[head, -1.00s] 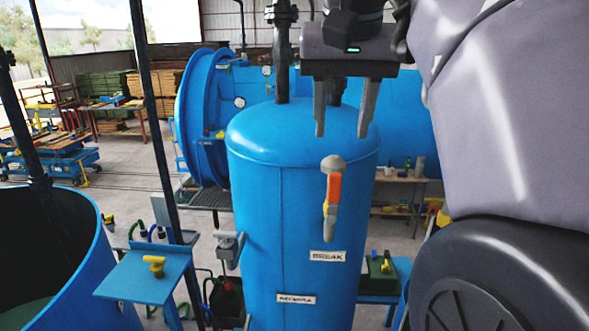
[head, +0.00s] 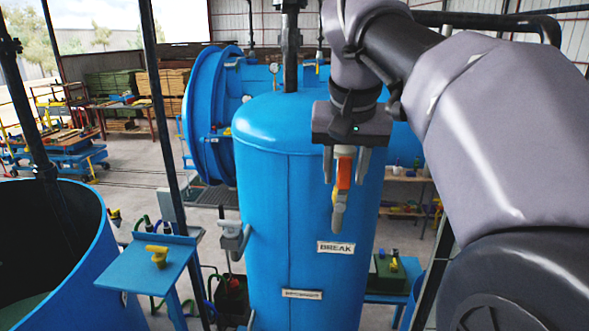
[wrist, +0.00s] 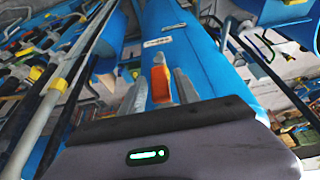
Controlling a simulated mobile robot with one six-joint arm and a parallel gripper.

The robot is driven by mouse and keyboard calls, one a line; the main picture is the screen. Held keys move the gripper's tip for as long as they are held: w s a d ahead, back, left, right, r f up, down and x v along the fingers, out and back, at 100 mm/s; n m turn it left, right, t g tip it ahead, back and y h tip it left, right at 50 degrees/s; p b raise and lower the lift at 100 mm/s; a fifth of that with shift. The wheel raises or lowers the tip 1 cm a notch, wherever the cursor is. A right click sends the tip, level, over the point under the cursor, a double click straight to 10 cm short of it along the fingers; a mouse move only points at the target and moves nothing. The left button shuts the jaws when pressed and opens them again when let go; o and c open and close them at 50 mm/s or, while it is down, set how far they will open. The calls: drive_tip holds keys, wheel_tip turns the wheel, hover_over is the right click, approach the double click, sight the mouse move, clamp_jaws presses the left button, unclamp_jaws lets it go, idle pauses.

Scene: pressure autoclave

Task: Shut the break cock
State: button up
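The break cock (head: 341,189) is on the front of the blue upright tank (head: 285,190), above the "BREAK" label (head: 336,247). Its orange-and-grey lever points downward. My gripper (head: 346,178) is open, with its two fingers pointing down on either side of the upper part of the lever in the head view. In the wrist view the orange lever (wrist: 160,84) shows between the two open fingers (wrist: 161,95). I cannot tell whether the fingers touch it.
A second label (head: 301,294) is lower on the tank. A grey valve fitting (head: 234,238) sticks out at the tank's left side. A blue stand with a yellow handle (head: 157,256) and an open blue vessel (head: 90,285) are at the left. A dark pole (head: 172,130) stands between.

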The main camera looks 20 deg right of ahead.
drive_tip(key=shift+s, duration=0.1)
clamp_jaws()
idle(1.1)
